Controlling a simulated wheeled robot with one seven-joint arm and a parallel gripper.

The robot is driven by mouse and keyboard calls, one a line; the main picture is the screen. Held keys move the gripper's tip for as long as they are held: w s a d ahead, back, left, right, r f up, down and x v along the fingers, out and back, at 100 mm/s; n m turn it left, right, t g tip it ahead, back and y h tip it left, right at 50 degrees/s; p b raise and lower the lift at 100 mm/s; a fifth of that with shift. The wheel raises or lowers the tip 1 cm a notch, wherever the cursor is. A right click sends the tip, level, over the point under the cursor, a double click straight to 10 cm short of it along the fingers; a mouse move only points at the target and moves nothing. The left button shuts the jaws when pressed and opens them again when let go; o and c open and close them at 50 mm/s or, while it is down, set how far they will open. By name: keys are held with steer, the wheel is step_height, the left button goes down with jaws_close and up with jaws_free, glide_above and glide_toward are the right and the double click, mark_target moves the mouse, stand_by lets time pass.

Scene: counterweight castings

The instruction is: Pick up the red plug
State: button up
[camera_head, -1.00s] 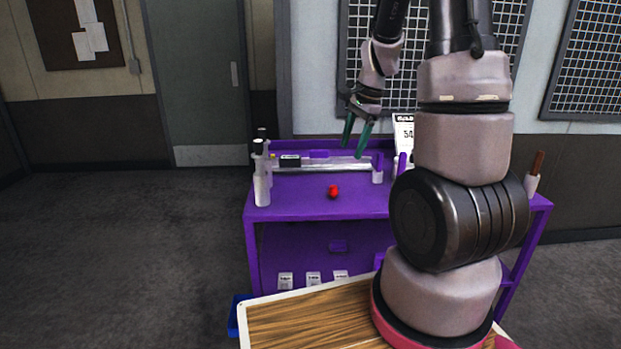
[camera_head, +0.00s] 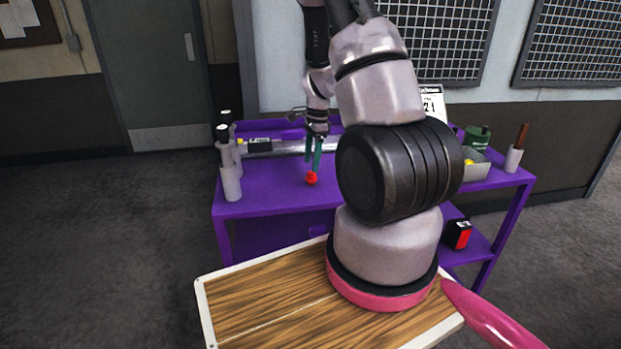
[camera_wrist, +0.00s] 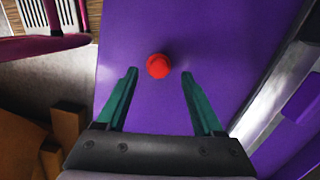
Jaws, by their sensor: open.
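The red plug (camera_head: 311,178) stands on the purple bench top (camera_head: 268,192), near its front edge. It is small and rounded. My gripper (camera_head: 313,160) points down just above and behind it in the head view, with its green fingers close to it. In the wrist view the red plug (camera_wrist: 158,66) lies just beyond the fingertips, roughly centred between them. My gripper (camera_wrist: 158,74) is open there, with purple surface showing between the fingers and nothing held.
White bottles (camera_head: 229,172) with dark tops stand at the bench's left end. A metal bar (camera_head: 290,147) lies along the back. At the right are a tray (camera_head: 476,163), a green object (camera_head: 477,137) and a cup with a brown handle (camera_head: 513,158). Bench around the plug is clear.

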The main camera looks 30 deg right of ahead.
mark_target(311, 172)
step_height(311, 172, down, 5)
steer(key=shift+a+f, duration=0.1)
jaws_close()
stand_by(0.3)
step_height(311, 172, up, 10)
steer(key=shift+r, duration=0.1)
stand_by(0.3)
